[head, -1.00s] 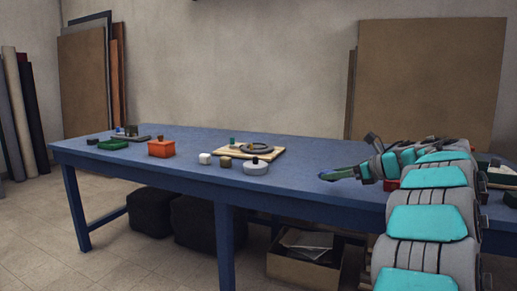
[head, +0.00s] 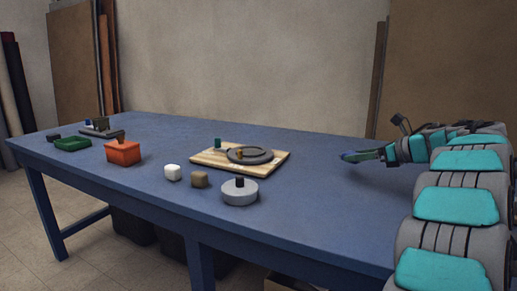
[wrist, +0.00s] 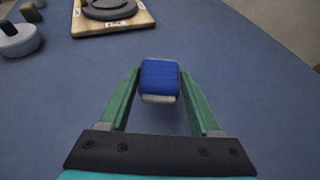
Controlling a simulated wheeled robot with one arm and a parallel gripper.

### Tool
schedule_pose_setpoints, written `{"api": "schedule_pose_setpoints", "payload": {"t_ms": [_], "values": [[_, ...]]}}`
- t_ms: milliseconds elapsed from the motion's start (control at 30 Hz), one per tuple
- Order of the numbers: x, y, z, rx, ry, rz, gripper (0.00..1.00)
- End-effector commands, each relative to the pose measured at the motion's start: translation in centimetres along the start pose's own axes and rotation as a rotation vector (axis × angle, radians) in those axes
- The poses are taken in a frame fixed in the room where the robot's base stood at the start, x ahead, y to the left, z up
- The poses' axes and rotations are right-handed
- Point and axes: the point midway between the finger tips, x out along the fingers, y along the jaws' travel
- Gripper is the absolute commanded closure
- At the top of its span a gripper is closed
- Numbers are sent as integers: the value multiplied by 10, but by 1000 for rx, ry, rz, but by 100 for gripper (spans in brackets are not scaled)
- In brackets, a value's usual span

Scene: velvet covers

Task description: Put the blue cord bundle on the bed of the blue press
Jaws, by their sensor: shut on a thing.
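My gripper (head: 366,155) is shut on a small blue bundle with a whitish lower side, the blue cord bundle (wrist: 160,77). In the wrist view it sits between the tips of the green fingers, above the blue tabletop. In the head view the bundle (head: 347,156) shows small at the fingertips, right of the wooden board. At the far left end of the table is a low grey thing (head: 101,132) with a dark block on it and a small blue part (head: 88,122). It may be the blue press; it is too small to be sure.
On the blue table (head: 330,205), a wooden board (head: 205,158) bears a grey ring and a small green post. A grey round pot (head: 240,194), brown block (head: 199,180), white block (head: 172,172), orange box (head: 123,153) and green tray (head: 73,144) stand leftward. The tabletop near my gripper is clear.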

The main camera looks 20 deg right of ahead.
Motion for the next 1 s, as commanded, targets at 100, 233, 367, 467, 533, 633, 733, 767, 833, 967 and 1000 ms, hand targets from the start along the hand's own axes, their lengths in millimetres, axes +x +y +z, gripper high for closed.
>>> {"api": "schedule_pose_setpoints", "payload": {"t_ms": [100, 233, 367, 467, 533, 633, 733, 767, 833, 967, 1000], "values": [[7, 3, 3, 0, 0, 2, 97], [31, 12, 10, 0, 2, 6, 97], [60, 20, 20, -1, 0, 3, 97], [83, 28, 27, -2, 1, 7, 97], [98, 32, 32, -3, 1, 5, 97], [119, 38, 38, -2, 1, 5, 97], [135, 42, 42, -1, -1, 5, 97], [138, 43, 43, 0, -1, 4, 97], [144, 44, 44, 0, -1, 1, 97], [150, 45, 41, 1, 0, 0, 97], [152, 45, 37, 3, 0, 0, 97]]}}
